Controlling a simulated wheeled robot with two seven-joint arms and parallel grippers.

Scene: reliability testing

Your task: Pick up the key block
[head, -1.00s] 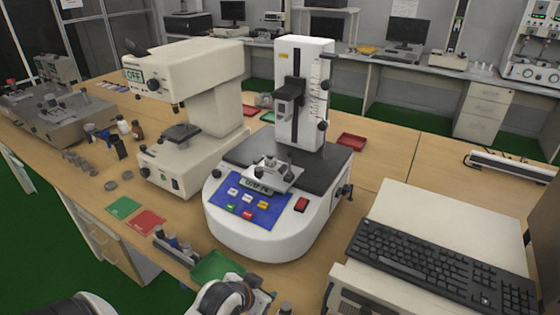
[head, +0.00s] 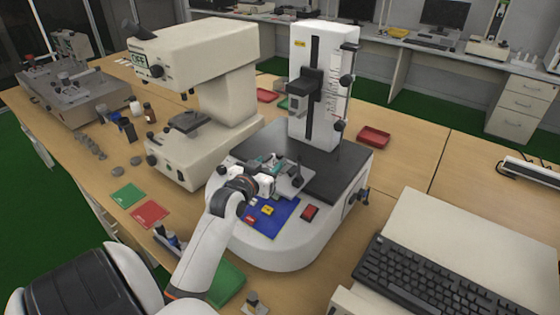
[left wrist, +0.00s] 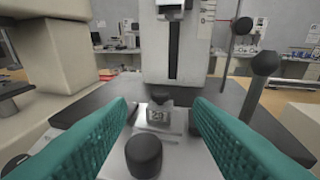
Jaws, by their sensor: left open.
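A small pale block (left wrist: 160,115) with dark markings that look like "20" sits between my fingers in the left wrist view, on the metal stage of the white tester (head: 290,245). It looks like the key block, though I cannot be sure. A black knob (left wrist: 144,155) stands nearer to the camera. My left gripper (head: 268,165) is over the stage; its teal fingers also show in the left wrist view (left wrist: 161,103). They are open, one to each side of the block, with gaps between. In the head view the gripper hides the block. My right gripper is out of view.
The tester's white column (head: 322,85) rises behind the stage, with a black lever ball (left wrist: 265,63) at the right. A beige instrument (head: 205,75) stands close on the left. A keyboard (head: 425,285) lies at the lower right. Green (head: 127,195) and red (head: 150,214) mats lie at the left.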

